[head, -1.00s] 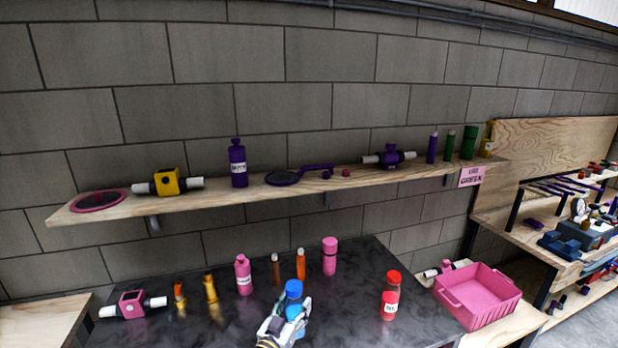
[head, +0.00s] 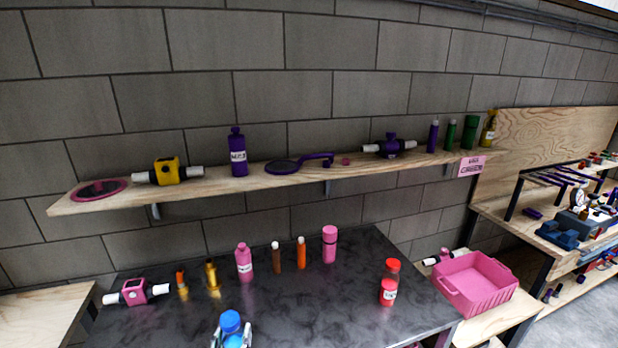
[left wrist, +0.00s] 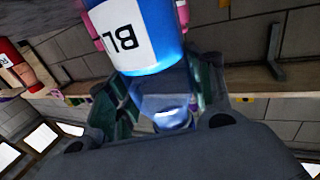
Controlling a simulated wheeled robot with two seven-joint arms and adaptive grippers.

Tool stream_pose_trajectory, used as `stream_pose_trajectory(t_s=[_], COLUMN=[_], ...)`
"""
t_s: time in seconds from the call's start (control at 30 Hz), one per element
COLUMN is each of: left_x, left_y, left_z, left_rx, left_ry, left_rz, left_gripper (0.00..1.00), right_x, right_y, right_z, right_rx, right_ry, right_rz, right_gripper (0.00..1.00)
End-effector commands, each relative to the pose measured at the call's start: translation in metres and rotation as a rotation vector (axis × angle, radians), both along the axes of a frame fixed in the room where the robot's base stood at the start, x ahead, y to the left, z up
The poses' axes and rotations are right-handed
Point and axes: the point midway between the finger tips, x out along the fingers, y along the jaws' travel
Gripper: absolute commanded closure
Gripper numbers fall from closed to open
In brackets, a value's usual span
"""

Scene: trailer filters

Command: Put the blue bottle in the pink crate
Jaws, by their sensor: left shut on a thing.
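The blue bottle (head: 231,322) shows at the bottom of the head view, its blue cap up, in front of the dark table. My left gripper (head: 231,340) is shut on it; only the finger parts beside the bottle show there. In the left wrist view the bottle (left wrist: 150,35) with a white label fills the upper middle, between the fingers of my left gripper (left wrist: 165,100). The pink crate (head: 478,287) stands on a wooden surface right of the dark table, apart from the bottle. Its visible inside looks empty. My right gripper is not in view.
The dark table (head: 330,290) carries a red bottle (head: 389,285) near its right side. A pink bottle (head: 244,262), a pink canister (head: 329,245) and several small items stand further back. A wooden shelf (head: 220,187) runs along the wall above. A pink-and-white fitting (head: 440,257) lies behind the crate.

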Motion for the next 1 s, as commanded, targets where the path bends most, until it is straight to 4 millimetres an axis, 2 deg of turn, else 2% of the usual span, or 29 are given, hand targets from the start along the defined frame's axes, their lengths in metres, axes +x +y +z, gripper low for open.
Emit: stream_pose_trajectory(t_s=[0.1,0.3,1.0], left_x=[-0.01,-0.017,-0.012], left_y=[0.01,0.018,0.019], left_z=[0.001,0.001,0.002], left_rx=[0.005,0.011,0.012], left_ry=[-0.005,-0.009,-0.012], left_rz=[0.022,0.038,0.036], left_gripper=[0.81,0.81,0.81], right_x=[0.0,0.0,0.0], right_y=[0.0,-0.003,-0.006], right_z=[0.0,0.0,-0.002], right_rx=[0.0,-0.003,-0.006], right_ry=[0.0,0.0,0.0], right_rz=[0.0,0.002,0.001], right_gripper=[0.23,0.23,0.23])
